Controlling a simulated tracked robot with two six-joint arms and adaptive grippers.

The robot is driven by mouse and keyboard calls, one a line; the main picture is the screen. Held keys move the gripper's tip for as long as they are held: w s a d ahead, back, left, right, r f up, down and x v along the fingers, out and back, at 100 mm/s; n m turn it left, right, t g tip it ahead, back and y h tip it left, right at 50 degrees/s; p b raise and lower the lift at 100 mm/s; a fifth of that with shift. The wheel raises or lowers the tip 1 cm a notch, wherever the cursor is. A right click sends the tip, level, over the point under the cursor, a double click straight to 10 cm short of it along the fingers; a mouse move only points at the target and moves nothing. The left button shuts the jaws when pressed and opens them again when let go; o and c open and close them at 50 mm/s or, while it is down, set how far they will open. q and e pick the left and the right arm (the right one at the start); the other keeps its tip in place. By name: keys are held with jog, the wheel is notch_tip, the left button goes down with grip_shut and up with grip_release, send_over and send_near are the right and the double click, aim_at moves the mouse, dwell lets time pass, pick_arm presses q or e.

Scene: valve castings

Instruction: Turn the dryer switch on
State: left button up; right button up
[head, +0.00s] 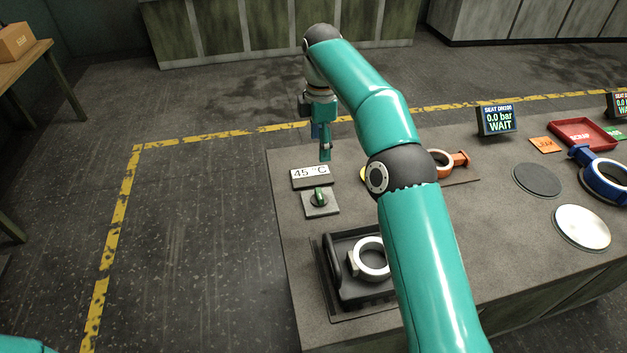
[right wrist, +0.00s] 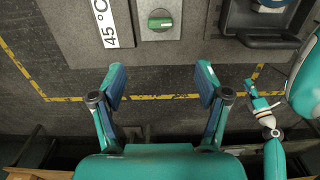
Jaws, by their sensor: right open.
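The dryer switch is a green knob (head: 319,197) on a square grey plate, at the near-left part of the bench. It also shows at the top of the right wrist view (right wrist: 160,20). A "45 °C" display (head: 311,173) lies just behind it. My right gripper (head: 325,153) is above the bench's left end, beyond the display in the head view. In the right wrist view its two fingers (right wrist: 160,80) are spread with nothing between them, and the knob is ahead of them, apart. My left gripper (right wrist: 254,94) appears small at the right of the wrist view; its jaws are unclear.
A black tray (head: 330,292) with a handle and a pale ring stands in front of the switch. Orange and blue valve castings (head: 605,185), a red tray (head: 583,134) and a "WAIT" display (head: 496,120) are to the right. My right arm hides part of the bench (head: 290,235).

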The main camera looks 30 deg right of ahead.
jog(key=b, duration=0.2)
send_near(319, 193)
notch_tip(319, 193, down, 10)
jog(key=shift+d+r+b, duration=0.1)
jog(key=shift+r+b, duration=0.1)
jog(key=shift+b, duration=0.2)
jog(key=shift+c, duration=0.3)
jog(key=c, duration=1.1)
